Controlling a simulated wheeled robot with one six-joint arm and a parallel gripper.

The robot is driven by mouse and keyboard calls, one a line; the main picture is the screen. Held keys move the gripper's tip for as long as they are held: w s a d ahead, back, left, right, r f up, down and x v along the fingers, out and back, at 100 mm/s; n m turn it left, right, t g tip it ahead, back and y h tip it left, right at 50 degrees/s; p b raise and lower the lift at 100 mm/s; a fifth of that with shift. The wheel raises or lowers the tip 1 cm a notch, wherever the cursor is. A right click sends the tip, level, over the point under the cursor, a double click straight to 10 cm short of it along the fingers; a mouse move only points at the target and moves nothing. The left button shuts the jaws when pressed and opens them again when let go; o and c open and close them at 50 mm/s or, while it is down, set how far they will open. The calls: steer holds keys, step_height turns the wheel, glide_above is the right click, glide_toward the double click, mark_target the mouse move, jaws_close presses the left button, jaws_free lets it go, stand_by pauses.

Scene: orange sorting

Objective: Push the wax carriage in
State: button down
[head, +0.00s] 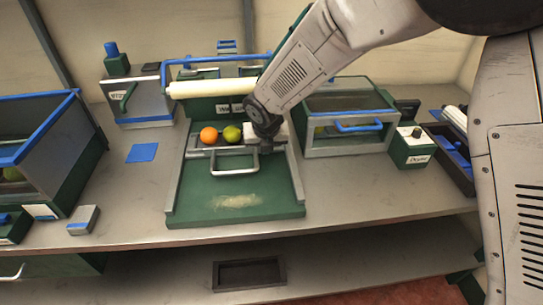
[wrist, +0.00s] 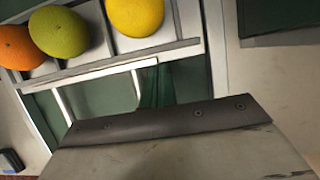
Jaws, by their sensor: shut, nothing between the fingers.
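The wax carriage (head: 213,166) is a pale cradle with a grey handle on the green, railed bed of the wax station. It sits mid-bed, in front of the white roller (head: 212,88). An orange fruit (head: 209,135) and a green fruit (head: 232,134) lie in it. The wrist view also shows a yellow fruit (wrist: 136,15) in the carriage; my gripper hides it in the head view. My gripper (head: 267,146) is shut and empty, low at the carriage's right end. Whether it touches the carriage cannot be told.
A clear-sided box with a blue handle (head: 358,126) stands right of the station, beside a green dryer box (head: 412,148). A large blue-rimmed bin (head: 38,100) is at left. The front of the green bed (head: 190,207), with a pale smear, is clear.

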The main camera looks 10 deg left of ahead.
steer(key=shift+w+a+r, duration=0.1)
steer(key=shift+w+a, duration=0.05)
steer(key=shift+a, duration=0.1)
steer(key=shift+w+r, duration=0.1)
steer(key=shift+d, duration=0.1)
